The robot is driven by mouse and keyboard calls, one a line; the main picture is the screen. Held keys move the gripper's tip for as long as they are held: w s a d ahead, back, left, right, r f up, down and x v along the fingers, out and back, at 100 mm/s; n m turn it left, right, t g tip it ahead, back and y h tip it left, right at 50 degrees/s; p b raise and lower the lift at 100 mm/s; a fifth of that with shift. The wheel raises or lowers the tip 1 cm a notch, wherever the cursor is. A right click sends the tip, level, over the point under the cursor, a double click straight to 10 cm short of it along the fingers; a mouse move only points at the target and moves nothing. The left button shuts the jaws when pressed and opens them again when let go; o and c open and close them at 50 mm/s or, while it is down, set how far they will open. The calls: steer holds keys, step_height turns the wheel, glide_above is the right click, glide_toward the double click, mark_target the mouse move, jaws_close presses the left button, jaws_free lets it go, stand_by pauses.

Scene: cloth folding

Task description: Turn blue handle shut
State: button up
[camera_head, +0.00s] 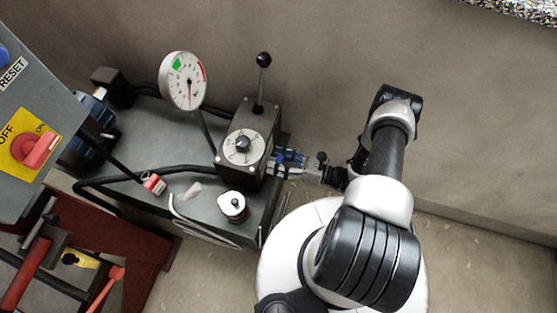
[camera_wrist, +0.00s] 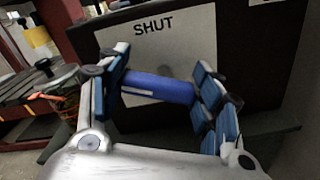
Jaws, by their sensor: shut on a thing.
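The blue handle (camera_wrist: 160,88) is a short cylinder with a pale stripe. In the wrist view it lies nearly level, its right end slightly lower, in front of a light plate (camera_wrist: 190,40) marked "SHUT". My gripper (camera_wrist: 163,80) is shut on the handle, with blue-padded fingers at its two ends. In the head view my gripper (camera_head: 290,162) reaches from the right to the side of a dark control box (camera_head: 262,160). The handle is hard to tell from the blue pads there.
The box stands on a grey bench (camera_head: 125,130) with a round gauge (camera_head: 184,80), an upright black-knobbed lever (camera_head: 263,62) and a black hose (camera_head: 130,175). A grey panel (camera_head: 40,95) with a red switch is at left. Bare floor (camera_head: 460,250) lies at lower right.

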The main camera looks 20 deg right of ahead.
steer(key=m, duration=0.6)
steer(key=shift+w+d, duration=0.1)
steer(key=shift+w, duration=0.1)
steer(key=m, duration=0.6)
steer(key=shift+w+d+m, duration=0.1)
steer(key=shift+w+m, duration=0.05)
steer(key=shift+m, duration=0.25)
steer(key=o, duration=1.1)
steer(key=shift+d, duration=0.15)
steer(key=v, duration=1.2)
